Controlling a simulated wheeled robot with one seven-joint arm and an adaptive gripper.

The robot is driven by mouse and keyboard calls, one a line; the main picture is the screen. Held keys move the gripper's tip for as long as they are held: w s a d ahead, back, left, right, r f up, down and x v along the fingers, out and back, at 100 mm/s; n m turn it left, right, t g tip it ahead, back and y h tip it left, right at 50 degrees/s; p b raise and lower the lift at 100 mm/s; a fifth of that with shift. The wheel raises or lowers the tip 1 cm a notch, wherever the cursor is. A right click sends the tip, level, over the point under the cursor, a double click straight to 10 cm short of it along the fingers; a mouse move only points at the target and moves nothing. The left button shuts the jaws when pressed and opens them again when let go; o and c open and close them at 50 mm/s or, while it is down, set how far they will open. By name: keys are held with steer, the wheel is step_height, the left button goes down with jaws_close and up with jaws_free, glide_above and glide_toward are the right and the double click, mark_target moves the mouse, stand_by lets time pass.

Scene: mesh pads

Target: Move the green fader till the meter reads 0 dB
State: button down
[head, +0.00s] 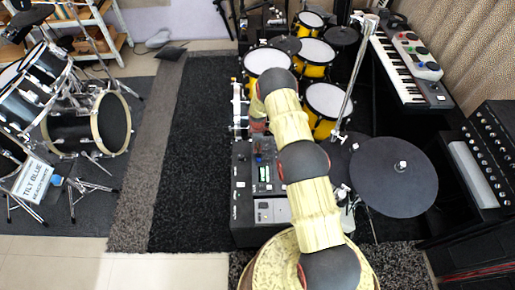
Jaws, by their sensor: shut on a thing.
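The mixer (240,200) is a dark console left of my arm. Its panel carries small red and blue caps and a small lit green area (264,172). I cannot tell whether this green area is the meter or a fader, and no meter reading is legible. My cream arm with dark joints rises past the mixer, bends at the top and comes down on its far side. My gripper (260,144) is small and dark at the panel's far end, partly hidden by my arm. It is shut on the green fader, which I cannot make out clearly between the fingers.
Yellow drums (314,52) stand beyond the mixer. A dark cymbal pad (394,178) on a stand is to the right. A keyboard (398,70) lies at the back right. Another drum kit (88,125) stands at left. The dark carpet (190,150) left of the mixer is clear.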

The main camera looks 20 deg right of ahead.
mark_target(263, 151)
steer(key=shift+s+d, duration=0.3)
steer(key=shift+d, duration=0.45)
steer(key=shift+s+d, duration=0.3)
steer(key=shift+d, duration=0.4)
steer(key=c, duration=1.8)
jaws_free()
step_height(263, 151, up, 12)
